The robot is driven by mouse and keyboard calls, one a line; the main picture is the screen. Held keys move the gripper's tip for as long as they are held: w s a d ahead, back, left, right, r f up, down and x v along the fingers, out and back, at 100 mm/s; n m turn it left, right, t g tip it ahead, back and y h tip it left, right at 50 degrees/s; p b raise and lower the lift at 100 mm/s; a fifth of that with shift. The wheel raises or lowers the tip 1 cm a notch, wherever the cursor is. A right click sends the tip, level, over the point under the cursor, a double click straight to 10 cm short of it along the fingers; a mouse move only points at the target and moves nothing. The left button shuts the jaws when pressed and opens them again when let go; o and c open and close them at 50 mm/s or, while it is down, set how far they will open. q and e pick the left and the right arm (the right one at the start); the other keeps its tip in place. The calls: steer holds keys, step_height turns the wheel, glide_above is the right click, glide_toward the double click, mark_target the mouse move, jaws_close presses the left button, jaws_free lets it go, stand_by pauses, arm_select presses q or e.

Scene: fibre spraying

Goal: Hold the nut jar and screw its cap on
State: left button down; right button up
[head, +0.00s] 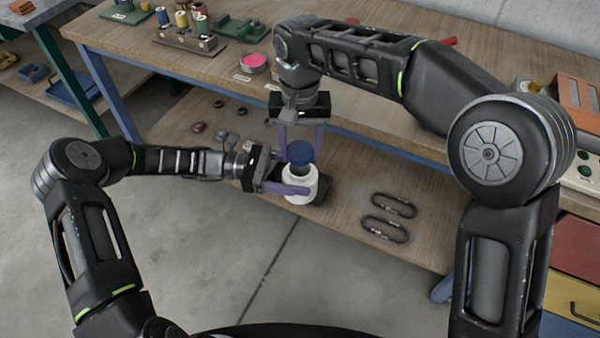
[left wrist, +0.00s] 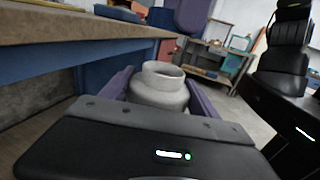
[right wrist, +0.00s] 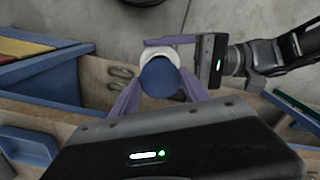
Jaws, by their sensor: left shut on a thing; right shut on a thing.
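The white nut jar (head: 300,190) stands upright between the purple fingers of my left gripper (head: 297,174), which is shut on it. In the left wrist view the jar (left wrist: 160,90) shows its open mouth with no cap on it. The round blue cap (head: 300,153) is held by my right gripper (head: 300,146), which points down from above. The cap is over the jar, with a gap between them. In the right wrist view the cap (right wrist: 162,78) lies between the fingers and covers most of the jar (right wrist: 165,55) below. The jar's contents are hidden.
The workbench (head: 210,60) has a tabletop and a lower wooden shelf (head: 365,185). Two dark oval links (head: 385,228) lie on the shelf right of the jar. A pink-topped tin (head: 254,62) and a spool rack (head: 188,38) stand on the tabletop. Concrete floor lies in front.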

mark_target(300, 180)
steer(key=shift+f, duration=1.15)
steer(key=shift+f, duration=0.1)
steer(key=shift+f, duration=0.8)
steer(key=shift+f, duration=0.55)
stand_by(0.6)
